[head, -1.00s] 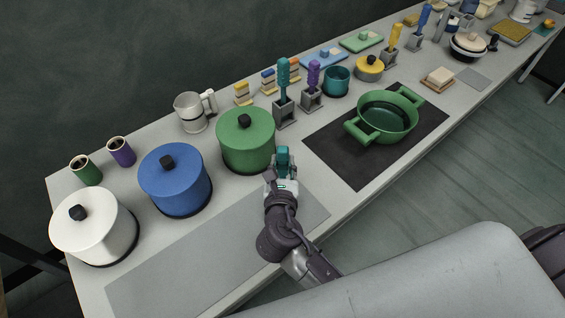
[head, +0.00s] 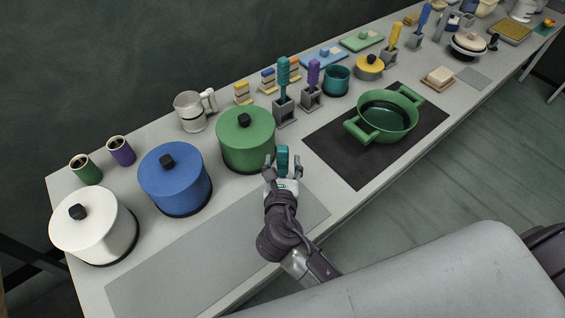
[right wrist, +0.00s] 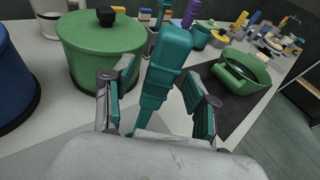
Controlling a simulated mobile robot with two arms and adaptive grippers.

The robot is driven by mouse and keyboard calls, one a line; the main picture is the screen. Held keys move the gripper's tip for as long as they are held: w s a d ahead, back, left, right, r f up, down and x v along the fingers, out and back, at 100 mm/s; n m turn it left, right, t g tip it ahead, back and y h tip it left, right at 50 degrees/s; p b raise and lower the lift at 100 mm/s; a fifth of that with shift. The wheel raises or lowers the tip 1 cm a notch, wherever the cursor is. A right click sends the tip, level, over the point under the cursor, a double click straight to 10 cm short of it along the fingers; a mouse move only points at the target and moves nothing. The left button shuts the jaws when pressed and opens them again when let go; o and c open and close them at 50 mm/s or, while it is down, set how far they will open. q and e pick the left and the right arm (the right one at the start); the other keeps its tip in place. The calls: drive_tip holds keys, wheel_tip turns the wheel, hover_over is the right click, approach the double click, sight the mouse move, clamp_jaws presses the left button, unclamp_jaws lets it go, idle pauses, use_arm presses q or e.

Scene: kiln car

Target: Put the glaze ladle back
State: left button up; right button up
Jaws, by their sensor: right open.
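My right gripper (head: 283,159) is over the front part of the counter, near the green lidded pot. Its two fingers are spread. A teal ridged piece, like a tool handle (right wrist: 168,62), stands between them with gaps on both sides in the right wrist view; its lower end is hidden by my gripper. I cannot tell whether it is the glaze ladle or what supports it. A teal-handled tool (head: 283,72) stands upright in a grey holder (head: 285,112) behind. My left gripper is not in view.
The green lidded pot (head: 246,140) is close to the left of my right gripper, with the blue pot (head: 175,182) beyond. A purple-handled tool (head: 314,73) stands in a neighbouring holder. A green two-handled pan (head: 388,117) sits on a dark mat. A grey mat (head: 200,260) is bare.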

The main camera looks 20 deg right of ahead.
drive_tip(key=shift+s, duration=0.1)
drive_tip(key=p+v, duration=0.3)
drive_tip(key=v, duration=0.5)
idle(1.4)
drive_tip(key=v, duration=1.2)
drive_tip(key=shift+d+f, duration=0.15)
